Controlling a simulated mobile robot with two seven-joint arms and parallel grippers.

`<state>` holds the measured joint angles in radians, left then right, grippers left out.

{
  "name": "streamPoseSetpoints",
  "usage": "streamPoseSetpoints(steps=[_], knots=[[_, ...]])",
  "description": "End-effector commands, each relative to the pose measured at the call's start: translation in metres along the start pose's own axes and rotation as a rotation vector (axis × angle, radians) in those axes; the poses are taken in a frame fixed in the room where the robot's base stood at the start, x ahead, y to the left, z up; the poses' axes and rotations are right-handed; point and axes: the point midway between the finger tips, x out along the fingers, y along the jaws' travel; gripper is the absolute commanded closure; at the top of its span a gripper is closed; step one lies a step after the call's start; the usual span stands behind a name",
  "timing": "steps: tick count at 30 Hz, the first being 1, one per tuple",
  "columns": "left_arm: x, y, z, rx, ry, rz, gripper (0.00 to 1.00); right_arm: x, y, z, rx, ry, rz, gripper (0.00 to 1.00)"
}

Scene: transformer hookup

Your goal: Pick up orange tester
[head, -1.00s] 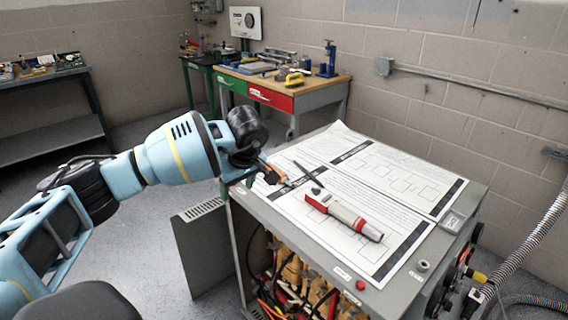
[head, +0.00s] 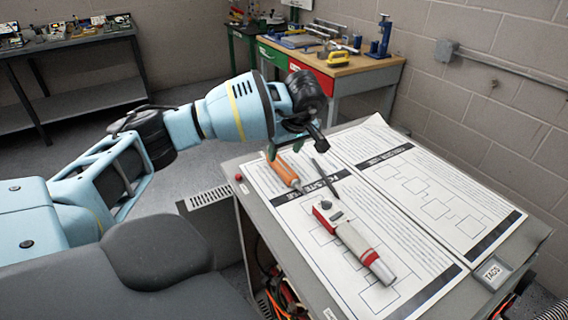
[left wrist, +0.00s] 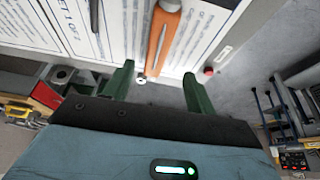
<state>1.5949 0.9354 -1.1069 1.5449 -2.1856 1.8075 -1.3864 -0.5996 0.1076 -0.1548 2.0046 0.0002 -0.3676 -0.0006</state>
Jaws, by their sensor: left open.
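The orange tester (head: 283,172) lies on the printed sheets on top of the grey cabinet, near its far left edge. My left gripper (head: 286,146) is open and empty just above the far end of the tester. In the left wrist view, the two green fingers (left wrist: 158,70) stand apart. The tester's orange body (left wrist: 160,38) shows in line with the gap between them, its end near the fingertips. I cannot tell exactly how high the fingers are above it. My right gripper is in neither view.
A dark thin probe (head: 326,178) lies close to the right of the tester. A red and white instrument (head: 352,242) lies nearer on the sheets (head: 432,195). A workbench (head: 345,66) with tools stands behind, and a shelf table (head: 70,42) at the back left.

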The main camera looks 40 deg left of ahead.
Motion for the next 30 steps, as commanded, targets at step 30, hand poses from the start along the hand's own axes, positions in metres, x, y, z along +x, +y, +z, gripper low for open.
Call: streamPoseSetpoints(steps=[30], knots=[[0.067, 0.003, -0.002, 0.0, 0.0, 0.001, 0.46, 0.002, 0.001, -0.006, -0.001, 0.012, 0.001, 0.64]])
